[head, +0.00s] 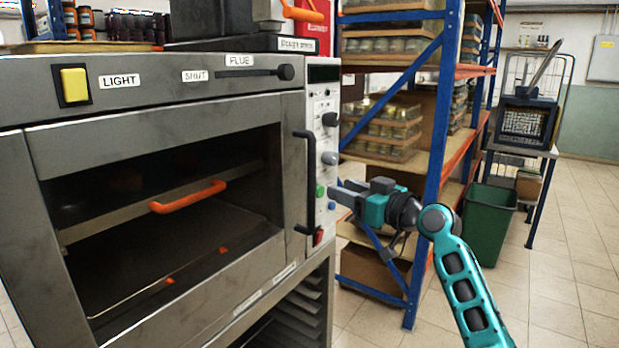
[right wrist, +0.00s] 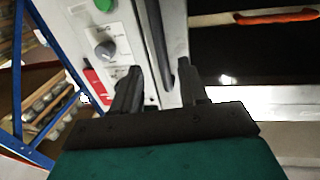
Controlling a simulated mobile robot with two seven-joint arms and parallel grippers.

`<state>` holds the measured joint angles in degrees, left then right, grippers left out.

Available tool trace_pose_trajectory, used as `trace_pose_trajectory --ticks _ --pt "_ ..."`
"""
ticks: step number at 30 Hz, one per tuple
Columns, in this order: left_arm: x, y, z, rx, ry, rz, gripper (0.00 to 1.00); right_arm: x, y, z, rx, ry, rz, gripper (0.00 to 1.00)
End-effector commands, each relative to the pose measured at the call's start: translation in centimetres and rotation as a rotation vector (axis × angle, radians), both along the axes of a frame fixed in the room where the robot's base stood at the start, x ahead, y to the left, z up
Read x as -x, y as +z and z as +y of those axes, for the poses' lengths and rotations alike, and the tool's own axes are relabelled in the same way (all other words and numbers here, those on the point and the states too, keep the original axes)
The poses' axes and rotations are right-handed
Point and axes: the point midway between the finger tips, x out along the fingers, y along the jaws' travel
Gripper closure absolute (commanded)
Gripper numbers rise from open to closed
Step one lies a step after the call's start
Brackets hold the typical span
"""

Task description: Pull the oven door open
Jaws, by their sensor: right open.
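The oven (head: 160,70) has a steel door (head: 85,160) with a wide dark window. The door looks shut. Its upright black handle (head: 311,180) is at the door's right edge, beside the white control panel (head: 323,110). My right gripper (head: 337,189) is open and empty, just right of the handle in the head view. In the right wrist view, the handle (right wrist: 154,45) lies between the two fingers of the gripper (right wrist: 160,88), running away past their tips. I cannot tell how deep it sits between them. My left gripper is not in view.
Knobs and a red switch (head: 318,237) are on the panel close to my fingers. A blue and orange shelf rack (head: 430,150) with jars stands behind my right arm. A green bin (head: 490,225) is to its right. Tiled floor is free at the right.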

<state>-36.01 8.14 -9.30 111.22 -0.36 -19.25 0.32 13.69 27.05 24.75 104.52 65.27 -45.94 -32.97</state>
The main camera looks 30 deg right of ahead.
Motion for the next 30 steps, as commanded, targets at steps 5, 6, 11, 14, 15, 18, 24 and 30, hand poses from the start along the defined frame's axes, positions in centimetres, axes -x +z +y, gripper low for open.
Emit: trace_pose_trajectory --ticks 5,6,11,14,15,18,24,30 --pt "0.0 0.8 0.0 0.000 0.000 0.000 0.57 -3.8 0.3 0.7 -0.006 -0.001 -0.001 0.57" --pt "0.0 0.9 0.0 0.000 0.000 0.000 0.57 -4.6 0.2 0.9 -0.005 0.000 -0.001 0.57" --pt "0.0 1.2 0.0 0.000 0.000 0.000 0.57 -7.4 0.1 1.5 -0.005 0.000 0.001 0.57" --pt "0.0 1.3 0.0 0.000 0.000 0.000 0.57 -8.6 0.1 1.7 -0.003 -0.002 0.001 0.57" --pt "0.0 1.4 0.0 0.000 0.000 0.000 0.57 -9.0 0.1 1.8 -0.003 -0.002 0.000 0.57" --pt "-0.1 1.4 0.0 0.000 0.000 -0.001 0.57 -9.6 0.0 1.9 -0.003 -0.001 0.001 0.57" --pt "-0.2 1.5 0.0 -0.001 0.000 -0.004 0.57 -10.1 -0.1 2.1 0.000 -0.001 0.002 0.57" --pt "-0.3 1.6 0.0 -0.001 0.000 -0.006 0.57 -10.0 -0.1 2.0 -0.001 -0.001 0.002 0.58"
